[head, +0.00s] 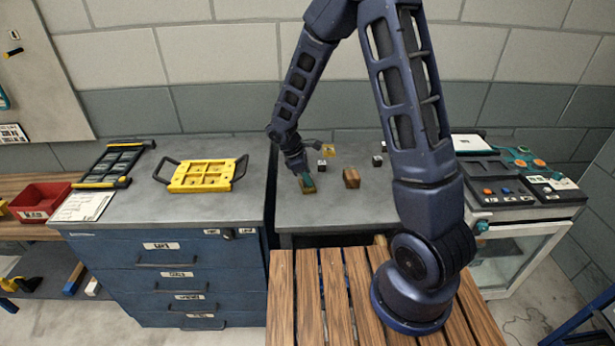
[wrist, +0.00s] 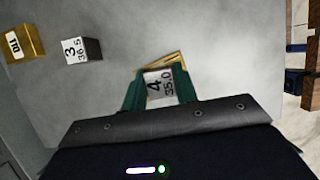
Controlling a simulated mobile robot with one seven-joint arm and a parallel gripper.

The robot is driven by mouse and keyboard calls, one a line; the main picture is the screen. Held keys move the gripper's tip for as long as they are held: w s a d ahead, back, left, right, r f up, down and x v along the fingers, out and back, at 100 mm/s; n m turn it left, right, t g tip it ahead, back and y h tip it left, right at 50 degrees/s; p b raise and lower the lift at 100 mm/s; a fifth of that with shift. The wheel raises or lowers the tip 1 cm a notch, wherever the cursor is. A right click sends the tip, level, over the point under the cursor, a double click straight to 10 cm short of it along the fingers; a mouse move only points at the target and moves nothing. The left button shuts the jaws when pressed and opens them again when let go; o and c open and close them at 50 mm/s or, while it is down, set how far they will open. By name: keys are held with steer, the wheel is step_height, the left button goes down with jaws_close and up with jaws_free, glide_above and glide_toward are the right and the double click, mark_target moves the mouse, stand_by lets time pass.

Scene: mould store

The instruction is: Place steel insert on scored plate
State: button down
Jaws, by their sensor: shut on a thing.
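My gripper (wrist: 155,90) has green fingers and is shut on a small block with a white face marked "4 35.0" (wrist: 158,85), which appears to be the steel insert. In the head view, my gripper (head: 307,181) is low over the grey worktop, and the block is mostly hidden. A flat brass-coloured piece (wrist: 174,61), likely the scored plate, shows just behind and under the block; it also shows beside the fingertips in the head view (head: 314,188). I cannot tell whether the block touches it.
A dark block marked "3 36.5" (wrist: 91,48) and a yellow labelled block (wrist: 25,41) stand nearby. In the head view, a brown block (head: 351,178) is right of my gripper, and a small dark-and-white cube (head: 377,160) lies farther back. A yellow tray (head: 203,187) sits left.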

steer(key=shift+f, duration=0.15)
steer(key=c, duration=1.1)
jaws_free()
steer(key=v, duration=1.2)
